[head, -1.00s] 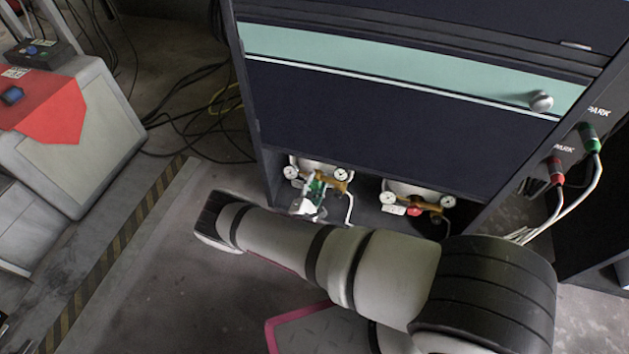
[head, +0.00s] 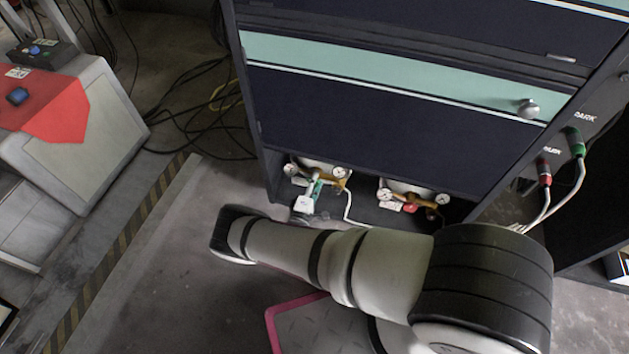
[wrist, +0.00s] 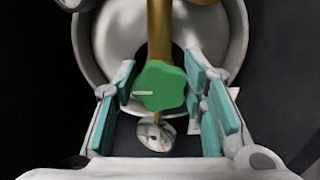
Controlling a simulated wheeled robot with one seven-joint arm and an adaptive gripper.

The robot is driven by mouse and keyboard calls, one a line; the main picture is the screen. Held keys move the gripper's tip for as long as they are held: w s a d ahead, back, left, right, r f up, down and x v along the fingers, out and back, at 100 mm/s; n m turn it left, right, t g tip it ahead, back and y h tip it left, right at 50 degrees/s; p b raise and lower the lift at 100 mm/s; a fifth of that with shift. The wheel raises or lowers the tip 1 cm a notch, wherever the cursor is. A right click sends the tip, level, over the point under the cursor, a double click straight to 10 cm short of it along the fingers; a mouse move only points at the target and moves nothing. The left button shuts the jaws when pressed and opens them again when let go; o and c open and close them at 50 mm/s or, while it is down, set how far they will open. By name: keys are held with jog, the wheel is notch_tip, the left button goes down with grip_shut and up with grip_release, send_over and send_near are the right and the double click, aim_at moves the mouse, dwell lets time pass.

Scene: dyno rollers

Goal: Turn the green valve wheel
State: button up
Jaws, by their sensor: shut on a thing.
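The green valve wheel (wrist: 160,86) is a lobed knob with a pale line on its left side. It sits on a brass valve stem (wrist: 159,30) in front of a rounded metal cylinder (wrist: 95,45). My gripper (wrist: 160,84) is shut on the wheel, with one teal-padded finger on its left and the other on its right. In the head view my gripper (head: 312,190) is at the left cylinder's valve, low under the cabinet. The wheel cannot be made out there behind the fingers.
A dark cabinet (head: 370,125) stands above the cylinders. A second valve with a red knob (head: 409,208) and gauges is to the right. A small round gauge (wrist: 155,133) hangs below the green wheel. Cables (head: 190,115) lie on the floor at left.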

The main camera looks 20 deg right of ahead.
dwell(0.4)
jog(key=o, duration=1.2)
jog(key=shift+c, duration=0.2)
jog(key=v, duration=1.2)
